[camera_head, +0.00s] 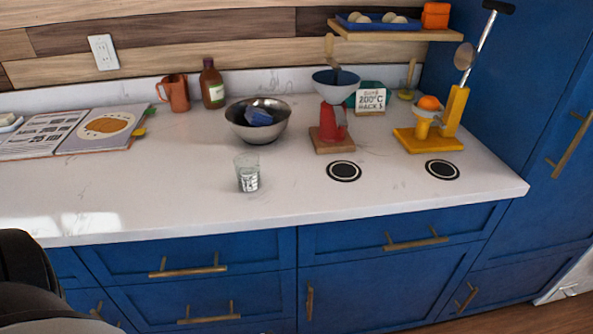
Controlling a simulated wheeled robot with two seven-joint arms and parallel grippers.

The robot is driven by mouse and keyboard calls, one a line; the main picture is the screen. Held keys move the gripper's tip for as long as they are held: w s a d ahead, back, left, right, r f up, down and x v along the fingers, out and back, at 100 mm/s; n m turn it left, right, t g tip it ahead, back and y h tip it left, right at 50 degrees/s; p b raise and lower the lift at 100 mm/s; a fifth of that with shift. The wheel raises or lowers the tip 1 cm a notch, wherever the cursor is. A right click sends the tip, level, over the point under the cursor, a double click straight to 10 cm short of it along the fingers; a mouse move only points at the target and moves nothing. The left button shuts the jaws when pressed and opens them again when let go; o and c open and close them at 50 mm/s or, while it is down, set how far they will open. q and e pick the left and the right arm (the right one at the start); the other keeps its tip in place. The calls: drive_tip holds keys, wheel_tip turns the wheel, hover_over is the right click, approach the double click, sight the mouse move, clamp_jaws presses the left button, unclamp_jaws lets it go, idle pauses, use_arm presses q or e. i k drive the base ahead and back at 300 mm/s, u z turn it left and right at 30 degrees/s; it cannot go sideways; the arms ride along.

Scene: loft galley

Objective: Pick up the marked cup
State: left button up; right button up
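A clear cup (247,173) with dark markings low on its side stands upright on the white counter, near the middle of the head view. Bare counter lies around it, and nothing touches it. Neither of my grippers shows in the view. A dark rounded part at the lower left corner appears to be part of my own body.
Behind the cup are a steel bowl (240,132) with a blue item inside, a brown bottle (212,84) and a copper-coloured jug (174,92). To the right are a red stand (333,122), two black discs (344,171) (442,169) and a yellow stand (454,110). An open book (62,137) lies left.

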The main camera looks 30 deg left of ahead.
sight(247, 164)
drive_tip(key=z, duration=1.05)
drive_tip(key=k, duration=1.2)
drive_tip(key=u, duration=2.45)
drive_tip(key=i, duration=0.3)
drive_tip(key=z, duration=0.15)
